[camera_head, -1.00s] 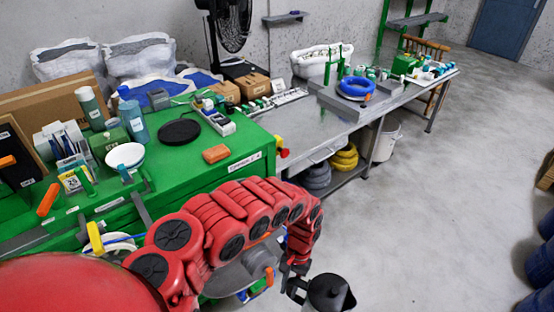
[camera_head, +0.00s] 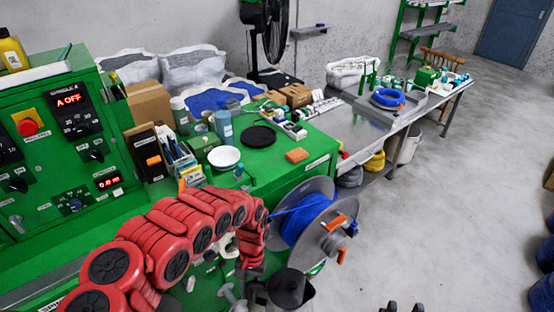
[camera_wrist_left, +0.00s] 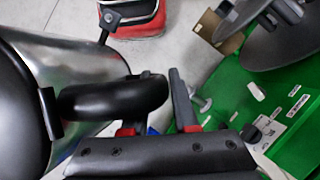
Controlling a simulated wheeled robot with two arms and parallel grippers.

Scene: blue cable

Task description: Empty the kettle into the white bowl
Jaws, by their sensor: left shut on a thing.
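The white bowl (camera_head: 224,157) sits on the green bench top (camera_head: 285,180) in the head view, with its pale inside facing up. The kettle (camera_head: 290,287), with a dark lid and metal body, is low in the head view, in front of the bench and apart from the bowl. My left gripper (camera_head: 254,290) is shut on its black handle (camera_wrist_left: 115,97). The metal body (camera_wrist_left: 70,60) fills the left of the left wrist view. The kettle's contents are hidden. My right gripper (camera_head: 404,307) shows only dark fingertips at the bottom edge, spread apart.
A cable reel (camera_head: 305,215) with blue cable stands at the bench's front. A control panel (camera_head: 70,120) rises at left.

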